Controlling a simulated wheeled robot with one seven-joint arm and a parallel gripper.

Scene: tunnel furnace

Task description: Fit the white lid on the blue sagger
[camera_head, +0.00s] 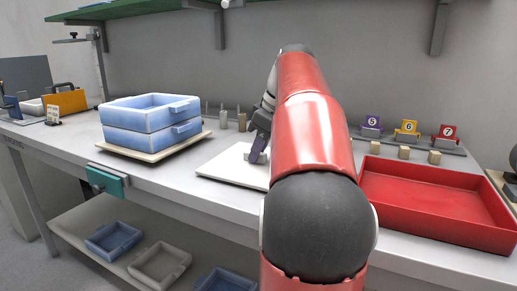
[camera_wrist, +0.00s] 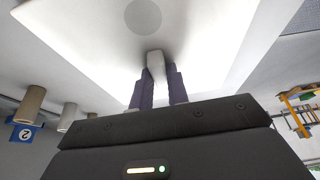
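The blue sagger (camera_head: 150,115) is an open square box at the left of the bench, standing on another like box on a pale board. The flat white lid (camera_head: 222,168) lies level at the middle of the bench, apart from the sagger. It also fills the top of the wrist view (camera_wrist: 95,40), with a grey disc mark and a raised white grip. My gripper (camera_head: 258,152) is over the lid. In the wrist view its purple fingers (camera_wrist: 158,85) stand on both sides of the grip and appear closed against it. My red arm hides the lid's right side.
A red tray (camera_head: 440,200) lies at the right, behind it small blocks and number cards (camera_head: 408,130). Small pale cylinders (camera_head: 224,119) stand behind the lid. An orange box (camera_head: 66,102) is at the far left. More boxes (camera_head: 115,238) lie on the lower shelf.

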